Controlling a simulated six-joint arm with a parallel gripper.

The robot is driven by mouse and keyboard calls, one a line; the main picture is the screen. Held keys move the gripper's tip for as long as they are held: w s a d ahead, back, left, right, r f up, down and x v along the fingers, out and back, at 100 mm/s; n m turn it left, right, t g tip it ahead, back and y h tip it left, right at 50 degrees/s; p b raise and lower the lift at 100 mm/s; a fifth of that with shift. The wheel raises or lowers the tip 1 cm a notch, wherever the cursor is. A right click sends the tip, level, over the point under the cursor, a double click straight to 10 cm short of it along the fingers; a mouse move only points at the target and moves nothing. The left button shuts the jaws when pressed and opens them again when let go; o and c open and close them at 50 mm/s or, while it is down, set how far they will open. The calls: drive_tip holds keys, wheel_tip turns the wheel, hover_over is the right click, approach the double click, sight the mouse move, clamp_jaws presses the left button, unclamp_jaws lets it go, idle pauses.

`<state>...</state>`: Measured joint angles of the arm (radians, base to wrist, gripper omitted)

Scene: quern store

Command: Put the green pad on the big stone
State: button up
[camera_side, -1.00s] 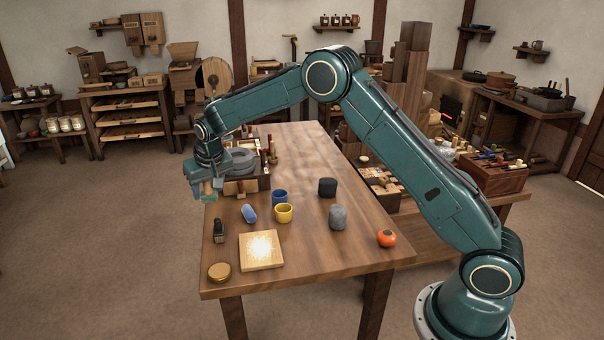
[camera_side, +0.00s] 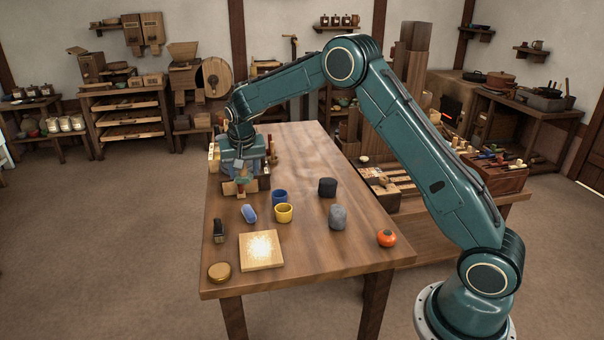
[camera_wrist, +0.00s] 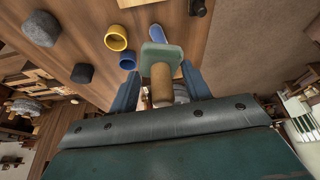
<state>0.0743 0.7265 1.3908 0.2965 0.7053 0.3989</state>
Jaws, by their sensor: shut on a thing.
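The green pad (camera_wrist: 160,55) is a pale green block with a brown cylindrical wooden handle (camera_wrist: 162,84). My gripper (camera_wrist: 160,88) is shut on it, with the handle between the two blue fingers. In the side view my gripper (camera_side: 241,172) is at the far left of the table, over the wooden tray (camera_side: 264,183). The big round grey stone there is mostly hidden behind my gripper. A grey patch behind the handle in the wrist view may be part of it. I cannot tell whether the pad touches anything.
Near the tray lie a blue oblong (camera_side: 249,213), a blue cup (camera_side: 279,197) and a yellow cup (camera_side: 283,213). A black block (camera_side: 327,187), a grey stone (camera_side: 338,217), an orange fruit (camera_side: 387,238) and a pale board (camera_side: 261,250) stand on the table.

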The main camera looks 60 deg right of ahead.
drive_tip(key=s+d+r+m+g+h, duration=0.1)
drive_tip(key=s+d+r+m+g, duration=0.15)
drive_tip(key=s+d+m, duration=0.85)
wheel_tip(320, 180, up, 3)
drive_tip(key=m+g, duration=0.2)
drive_tip(key=m, duration=0.1)
hover_over(343, 207)
drive_tip(key=a, duration=0.1)
drive_tip(key=shift+w+f, duration=0.1)
drive_tip(key=shift+w, duration=0.1)
wheel_tip(343, 207, down, 16)
drive_tip(key=shift+r, duration=0.1)
drive_tip(key=shift+f, duration=2.1)
drive_tip(key=shift+f, duration=0.1)
drive_tip(key=o, duration=1)
drive_tip(key=shift+c, duration=0.2)
